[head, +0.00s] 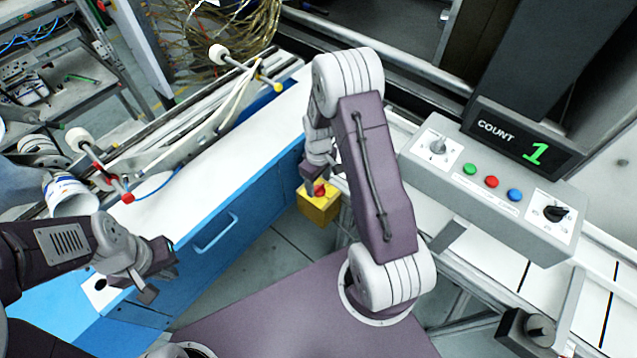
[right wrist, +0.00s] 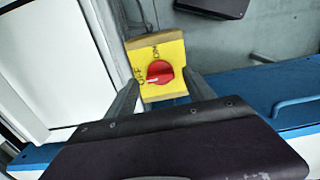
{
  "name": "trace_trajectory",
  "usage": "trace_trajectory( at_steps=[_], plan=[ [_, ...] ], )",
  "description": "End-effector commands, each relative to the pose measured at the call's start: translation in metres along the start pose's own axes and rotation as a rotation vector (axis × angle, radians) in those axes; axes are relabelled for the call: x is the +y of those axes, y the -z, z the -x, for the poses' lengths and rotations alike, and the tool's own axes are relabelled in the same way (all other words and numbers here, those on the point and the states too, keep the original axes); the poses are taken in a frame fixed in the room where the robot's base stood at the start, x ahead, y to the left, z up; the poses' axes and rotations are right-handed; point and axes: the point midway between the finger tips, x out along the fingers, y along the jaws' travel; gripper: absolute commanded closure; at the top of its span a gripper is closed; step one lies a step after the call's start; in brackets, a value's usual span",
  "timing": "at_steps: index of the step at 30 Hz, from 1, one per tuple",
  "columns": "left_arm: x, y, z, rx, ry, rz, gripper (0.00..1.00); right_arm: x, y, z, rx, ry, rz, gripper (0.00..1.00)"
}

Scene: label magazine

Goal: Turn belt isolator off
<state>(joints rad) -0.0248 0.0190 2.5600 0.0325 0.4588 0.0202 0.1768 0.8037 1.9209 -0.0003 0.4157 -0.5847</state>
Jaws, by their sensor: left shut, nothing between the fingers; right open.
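The belt isolator is a yellow box (head: 320,208) with a red rotary knob (head: 320,190), below my right gripper (head: 321,172) in the head view. The right wrist view shows the yellow face (right wrist: 170,47) marked ON at the top and OFF at the left. A white mark on the red knob (right wrist: 160,71) points left, towards OFF. My right gripper's open fingers show on either side of the knob; I cannot tell whether they touch it. My left gripper (head: 155,286) is shut and empty, in front of the blue cabinet.
A grey control panel (head: 455,180) with green, red and blue buttons and a COUNT display (head: 525,146) reading 1 stands at the right. A blue cabinet (head: 240,215) with a white top lies left of the isolator. A label roll (head: 70,195) is at the far left.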

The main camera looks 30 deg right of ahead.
Motion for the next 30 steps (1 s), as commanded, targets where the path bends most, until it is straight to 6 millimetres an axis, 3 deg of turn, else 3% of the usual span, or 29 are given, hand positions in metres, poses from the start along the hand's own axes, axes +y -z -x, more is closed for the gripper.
trace_trajectory(
  at_steps=[6, 12, 30],
  plan=[
    [0.000, 0.000, -0.001, 0.000, 0.000, 0.000, 1.00, 0.001, 0.001, 0.049, 0.007, -0.005, 0.000, 0.38],
    [0.000, 0.000, -0.001, 0.000, 0.000, 0.000, 1.00, 0.001, 0.001, 0.078, 0.005, -0.003, 0.001, 0.38],
    [0.000, 0.000, -0.001, 0.000, 0.000, 0.000, 1.00, -0.002, 0.004, 0.085, 0.009, -0.006, 0.012, 0.38]
  ],
)
